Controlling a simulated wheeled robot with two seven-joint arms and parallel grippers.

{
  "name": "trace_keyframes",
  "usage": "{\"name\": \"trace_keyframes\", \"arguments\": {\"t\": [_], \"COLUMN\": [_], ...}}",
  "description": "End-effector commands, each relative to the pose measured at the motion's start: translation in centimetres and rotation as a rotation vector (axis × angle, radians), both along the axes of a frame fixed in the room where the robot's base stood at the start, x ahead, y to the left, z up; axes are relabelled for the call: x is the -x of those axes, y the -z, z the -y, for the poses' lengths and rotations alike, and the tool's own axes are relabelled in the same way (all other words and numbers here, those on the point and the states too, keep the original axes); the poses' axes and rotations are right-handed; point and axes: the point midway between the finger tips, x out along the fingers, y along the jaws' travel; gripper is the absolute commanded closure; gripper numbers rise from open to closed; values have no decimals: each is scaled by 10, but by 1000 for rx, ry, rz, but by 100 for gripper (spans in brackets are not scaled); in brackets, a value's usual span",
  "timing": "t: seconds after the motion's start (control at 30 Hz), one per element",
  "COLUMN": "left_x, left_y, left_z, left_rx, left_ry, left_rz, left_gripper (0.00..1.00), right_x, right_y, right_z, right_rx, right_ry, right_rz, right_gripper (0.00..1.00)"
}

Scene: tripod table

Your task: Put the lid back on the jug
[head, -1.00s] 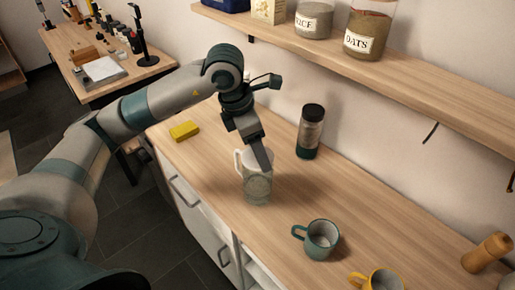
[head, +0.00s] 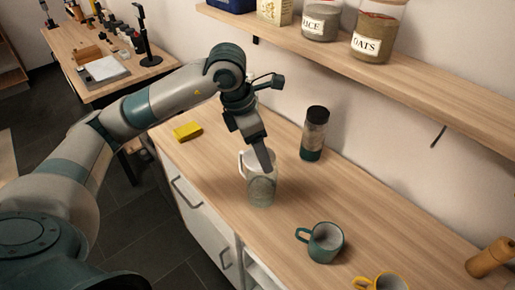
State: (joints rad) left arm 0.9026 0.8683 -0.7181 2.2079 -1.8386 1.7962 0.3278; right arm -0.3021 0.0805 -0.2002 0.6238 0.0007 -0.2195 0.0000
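The jug (head: 262,190), a pale, partly see-through vessel with a white handle on its left, stands upright on the wooden counter. My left gripper (head: 267,165) points down over the jug's top, with its fingers overlapping the mouth in the head view. The fingers and wrist cover much of the rim, and I see them from the side, so their opening is unclear. I cannot make out a separate lid; whether one is between the fingers or on the rim is hidden. My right gripper is out of view.
A dark-capped bottle (head: 314,134) stands behind the jug. A yellow block (head: 187,131) lies to the left. A teal mug (head: 325,243), a yellow mug (head: 380,283) and a wooden grinder (head: 489,258) are nearer. The shelf (head: 400,65) holding jars runs above the counter.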

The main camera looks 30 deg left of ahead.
Motion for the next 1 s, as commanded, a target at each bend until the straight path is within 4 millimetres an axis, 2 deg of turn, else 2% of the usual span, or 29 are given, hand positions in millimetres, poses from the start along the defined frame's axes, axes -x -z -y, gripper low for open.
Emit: {"name": "trace_keyframes", "arguments": {"t": [0.03, 0.3, 0.33, 0.4, 0.43, 0.63, 0.7, 1.0], "left_x": [0, 0, 0, 0, 0, 0, 0, 0], "left_y": [9, 10, 10, 10, 10, 10, 10, 9], "left_z": [0, 0, 0, 0, 0, 0, 0, 0], "left_rx": [0, 0, 1, 1, 1, 1, 0, 1], "left_ry": [0, 0, 0, 0, 0, 0, 0, 0], "left_rz": [0, 1, 1, 1, 1, 1, 0, 1], "left_gripper": [57, 57, 34, 17, 14, 14, 0, 0], "right_x": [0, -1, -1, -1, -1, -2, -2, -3], "right_y": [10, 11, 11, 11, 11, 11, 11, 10], "right_z": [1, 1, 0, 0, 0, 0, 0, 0], "right_rx": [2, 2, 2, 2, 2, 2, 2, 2], "right_ry": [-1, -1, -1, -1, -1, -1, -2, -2], "right_rz": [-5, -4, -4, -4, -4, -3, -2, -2], "right_gripper": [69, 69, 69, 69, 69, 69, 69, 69]}}
